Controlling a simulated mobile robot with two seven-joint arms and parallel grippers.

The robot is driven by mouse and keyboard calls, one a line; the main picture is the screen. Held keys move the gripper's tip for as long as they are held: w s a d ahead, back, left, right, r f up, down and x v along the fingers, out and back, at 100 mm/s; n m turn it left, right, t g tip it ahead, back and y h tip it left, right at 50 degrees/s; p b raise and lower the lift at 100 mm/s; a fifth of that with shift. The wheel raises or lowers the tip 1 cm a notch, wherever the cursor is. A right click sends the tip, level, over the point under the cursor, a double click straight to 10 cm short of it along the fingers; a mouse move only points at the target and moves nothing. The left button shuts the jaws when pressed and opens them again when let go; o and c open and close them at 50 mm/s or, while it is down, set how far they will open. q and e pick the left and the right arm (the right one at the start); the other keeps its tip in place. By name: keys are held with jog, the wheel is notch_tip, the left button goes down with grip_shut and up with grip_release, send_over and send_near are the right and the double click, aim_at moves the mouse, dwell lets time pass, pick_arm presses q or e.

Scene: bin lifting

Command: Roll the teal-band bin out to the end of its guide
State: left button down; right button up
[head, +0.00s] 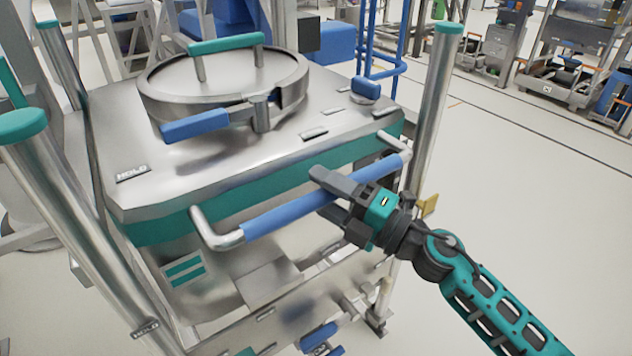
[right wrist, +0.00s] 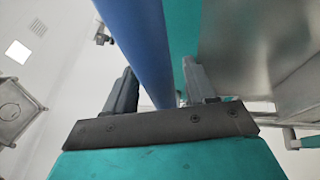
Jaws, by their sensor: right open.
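The teal-band bin (head: 230,160) is a steel box with a teal band (head: 165,228) around its upper edge. It stands between upright steel posts with teal caps, one at the left (head: 60,190) and one at the right (head: 430,110). A steel push handle with a blue grip (head: 290,212) runs along its front. The right wrist view also shows the blue bar (right wrist: 145,45) between the spread fingers (right wrist: 160,82). My left gripper does not show.
A round lid (head: 225,75) with a teal handle and blue latch sits on top of the bin. A lower steel frame (head: 260,320) with blue parts is below. Blue pipes (head: 390,65) stand behind. The floor (head: 530,170) at the right is clear.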

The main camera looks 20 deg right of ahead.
jog(key=shift+x, duration=0.85)
jog(key=shift+c, duration=0.2)
grip_shut()
